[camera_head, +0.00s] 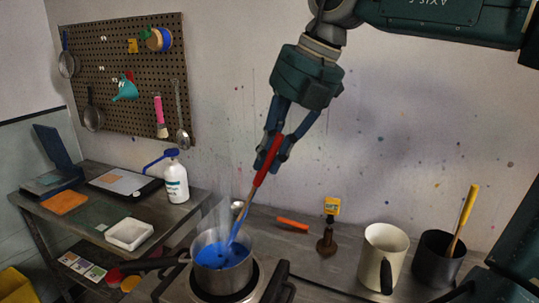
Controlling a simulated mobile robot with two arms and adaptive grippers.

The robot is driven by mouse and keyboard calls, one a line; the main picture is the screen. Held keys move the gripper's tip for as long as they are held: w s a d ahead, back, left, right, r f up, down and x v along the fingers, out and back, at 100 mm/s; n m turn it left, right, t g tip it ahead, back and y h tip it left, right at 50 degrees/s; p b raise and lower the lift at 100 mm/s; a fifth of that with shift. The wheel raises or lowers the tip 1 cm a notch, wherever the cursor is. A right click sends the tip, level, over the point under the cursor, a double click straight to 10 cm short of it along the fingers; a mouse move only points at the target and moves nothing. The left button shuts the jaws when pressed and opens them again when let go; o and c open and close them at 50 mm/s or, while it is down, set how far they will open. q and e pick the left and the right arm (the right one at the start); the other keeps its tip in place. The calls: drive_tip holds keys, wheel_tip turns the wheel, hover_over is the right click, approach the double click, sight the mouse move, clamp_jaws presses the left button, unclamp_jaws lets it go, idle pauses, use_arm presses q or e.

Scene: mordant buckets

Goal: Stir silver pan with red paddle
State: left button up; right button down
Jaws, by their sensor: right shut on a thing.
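The silver pan (241,275) sits on a stove burner and holds blue liquid (215,254). Its dark handle points left. The red paddle (266,162) has a red upper handle, a wooden shaft and a blue lower end that dips into the liquid. My right gripper (272,160), coming down from the upper right, is shut on the red handle. The paddle leans, top to the right. Its tip is hidden in the liquid. My left gripper is not in view.
A cream mug (380,255) and a dark pot (435,262) holding a yellow-handled tool stand right of the stove (185,287). A white spray bottle (176,182) and a white tray (129,234) are on the left table.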

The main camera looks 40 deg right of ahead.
wheel_tip(320, 180, up, 11)
drive_tip(key=p, duration=0.9)
drive_tip(key=shift+r, duration=0.1)
drive_tip(key=shift+a+f, duration=0.1)
drive_tip(key=shift+f, duration=0.1)
